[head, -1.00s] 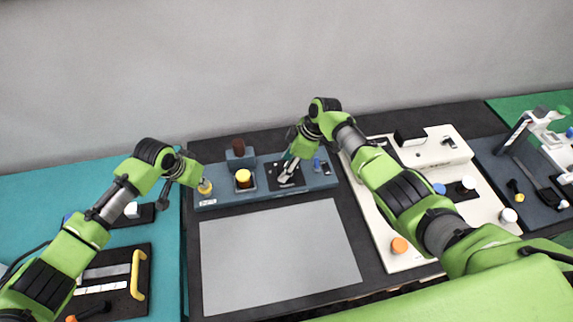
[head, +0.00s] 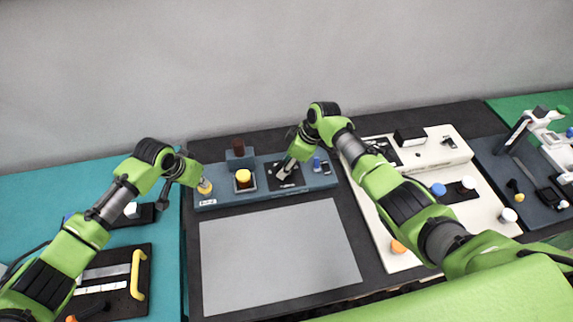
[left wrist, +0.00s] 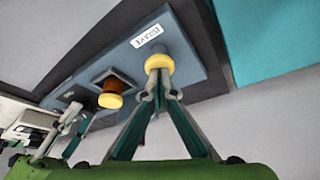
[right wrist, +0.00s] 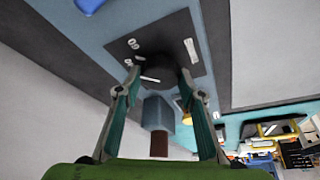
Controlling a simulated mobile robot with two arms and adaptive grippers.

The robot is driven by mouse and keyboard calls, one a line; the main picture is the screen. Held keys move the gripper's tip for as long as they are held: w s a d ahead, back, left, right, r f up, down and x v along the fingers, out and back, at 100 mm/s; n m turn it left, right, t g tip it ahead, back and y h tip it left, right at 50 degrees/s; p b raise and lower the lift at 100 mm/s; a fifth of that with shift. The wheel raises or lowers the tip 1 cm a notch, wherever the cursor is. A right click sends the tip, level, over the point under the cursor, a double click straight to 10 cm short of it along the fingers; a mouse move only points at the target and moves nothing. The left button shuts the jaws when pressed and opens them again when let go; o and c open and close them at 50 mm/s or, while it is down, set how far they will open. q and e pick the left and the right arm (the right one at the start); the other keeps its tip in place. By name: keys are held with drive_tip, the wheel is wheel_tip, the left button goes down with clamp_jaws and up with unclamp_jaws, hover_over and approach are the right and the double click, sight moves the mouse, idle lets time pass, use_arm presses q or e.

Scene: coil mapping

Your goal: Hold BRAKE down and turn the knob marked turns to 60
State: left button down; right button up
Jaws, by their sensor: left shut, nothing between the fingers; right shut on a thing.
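The BRAKE button (left wrist: 158,63), a yellow cap on a grey collar, sits beside the BRAKE label (left wrist: 147,36) on the blue-grey panel (head: 222,196). My left gripper (left wrist: 160,92) is shut and empty, its tips against the cap; in the head view, it (head: 203,185) is at the panel's left end. The dark knob (right wrist: 166,74), with a white pointer line, sits on a black plate (right wrist: 125,50) with white marks too small to read surely. My right gripper (right wrist: 163,82) is shut on the knob, one finger on each side. In the head view, it (head: 284,172) hides the knob.
A second yellow button (head: 243,176) in a square frame and a dark red-brown knob (head: 238,147) stand between my grippers. A blue knob (head: 316,163) is close right of my right gripper. A flat grey sheet (head: 280,255) lies clear in front of the panel.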

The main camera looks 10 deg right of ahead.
use_arm(q)
drive_tip(key=shift+s+f, duration=0.1)
use_arm(e)
drive_tip(key=shift+s+a+m+t+h, duration=0.1)
drive_tip(key=shift+m+t+h, duration=0.2)
drive_tip(key=shift+m, duration=0.8)
drive_tip(key=shift+s+m+t+h, duration=0.1)
drive_tip(key=shift+m+t+h, duration=0.15)
drive_tip(key=shift+m, duration=0.85)
drive_tip(key=o, duration=1.1)
drive_tip(key=shift+w, duration=0.1)
drive_tip(key=v, duration=1.2)
drive_tip(key=shift+s, duration=0.2)
drive_tip(key=shift+f, duration=0.1)
